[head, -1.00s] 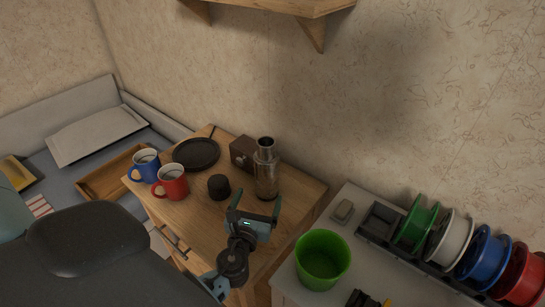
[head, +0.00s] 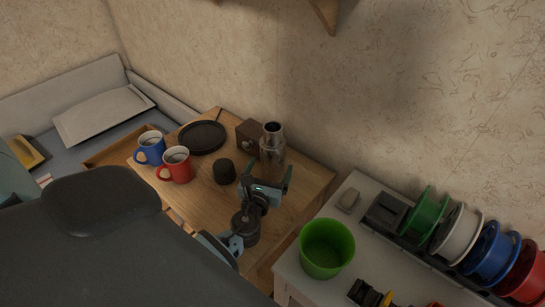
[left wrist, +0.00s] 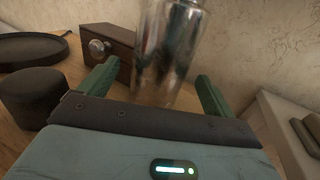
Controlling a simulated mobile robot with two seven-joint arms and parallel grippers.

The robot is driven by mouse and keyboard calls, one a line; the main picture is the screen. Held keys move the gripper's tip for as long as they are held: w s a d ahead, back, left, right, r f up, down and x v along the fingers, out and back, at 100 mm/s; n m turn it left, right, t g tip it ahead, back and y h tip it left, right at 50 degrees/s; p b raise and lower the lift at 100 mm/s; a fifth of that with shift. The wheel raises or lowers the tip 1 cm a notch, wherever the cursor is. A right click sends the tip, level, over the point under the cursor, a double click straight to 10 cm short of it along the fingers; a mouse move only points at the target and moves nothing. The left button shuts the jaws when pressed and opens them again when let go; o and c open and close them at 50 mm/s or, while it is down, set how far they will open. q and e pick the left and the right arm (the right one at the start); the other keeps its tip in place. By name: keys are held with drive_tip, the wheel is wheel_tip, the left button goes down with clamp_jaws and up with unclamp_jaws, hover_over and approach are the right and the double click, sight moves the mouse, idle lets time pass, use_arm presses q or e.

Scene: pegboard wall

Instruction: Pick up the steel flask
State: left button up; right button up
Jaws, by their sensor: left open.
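The steel flask (head: 272,143) stands upright on the wooden table, near its back edge by the wall. In the left wrist view the flask (left wrist: 165,52) is close ahead, blurred, with its top cut off. My left gripper (head: 266,174) is open just in front of the flask, and its green fingers (left wrist: 158,85) point towards it, one to each side. The gripper hides the lower part of the flask in the head view. I cannot tell whether the fingers touch it. My right gripper is not in view.
A brown box (head: 250,133) stands close left of the flask. A black cup-like object (head: 225,172), a red mug (head: 176,166), a blue mug (head: 150,148) and a dark plate (head: 202,136) are further left. A green bucket (head: 326,248) stands right on a white cabinet.

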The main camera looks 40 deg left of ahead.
sight(273, 160)
use_arm(q)
drive_tip(key=shift+x, duration=2)
drive_tip(key=shift+c, duration=0.4)
drive_tip(key=c, duration=1.5)
drive_tip(key=shift+r, duration=0.1)
drive_tip(key=shift+c, duration=0.5)
drive_tip(key=shift+r, duration=0.1)
